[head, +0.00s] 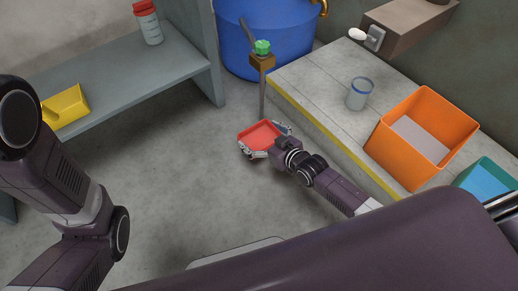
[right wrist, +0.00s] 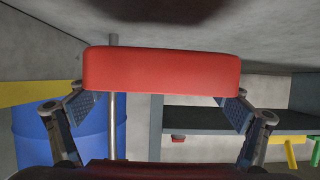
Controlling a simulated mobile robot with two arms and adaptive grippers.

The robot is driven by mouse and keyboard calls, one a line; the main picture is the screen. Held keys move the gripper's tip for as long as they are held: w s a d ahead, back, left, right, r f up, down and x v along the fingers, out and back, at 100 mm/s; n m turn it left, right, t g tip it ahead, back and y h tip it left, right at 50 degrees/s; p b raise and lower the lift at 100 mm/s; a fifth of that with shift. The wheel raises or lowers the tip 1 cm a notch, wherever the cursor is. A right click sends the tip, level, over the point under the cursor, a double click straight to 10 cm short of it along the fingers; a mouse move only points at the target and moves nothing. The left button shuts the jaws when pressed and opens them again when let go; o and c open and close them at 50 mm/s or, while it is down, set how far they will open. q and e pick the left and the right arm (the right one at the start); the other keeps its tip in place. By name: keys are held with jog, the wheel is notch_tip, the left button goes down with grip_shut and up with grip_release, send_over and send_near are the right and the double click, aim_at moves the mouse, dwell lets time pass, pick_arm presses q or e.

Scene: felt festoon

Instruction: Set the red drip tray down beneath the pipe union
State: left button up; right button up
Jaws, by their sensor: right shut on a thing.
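The red drip tray (head: 259,135) is held low over the floor by my right gripper (head: 262,138). Its fingers are shut on opposite sides of the tray. In the right wrist view, which looks upside down, the tray (right wrist: 160,70) spans between the two fingers (right wrist: 157,106). A thin upright pipe (head: 262,98) stands just beyond the tray, with a brown block (head: 262,62) and a green knob (head: 262,47) on top. The pipe (right wrist: 113,125) shows behind the tray in the wrist view. I cannot tell which part is the union. My left gripper is out of view.
A concrete ledge (head: 322,75) with a yellow edge runs right of the pipe, bearing a glass jar (head: 359,94) and an orange bin (head: 393,157). A blue barrel (head: 262,30) stands behind. Floor (head: 185,165) left of the tray is clear.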

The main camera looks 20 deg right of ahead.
aim_at(259, 143)
jog(key=shift+f+b, duration=1.8)
jog(key=shift+f, duration=0.85)
jog(key=shift+f, duration=0.15)
jog(key=o, duration=0.9)
jog(key=shift+c, duration=0.2)
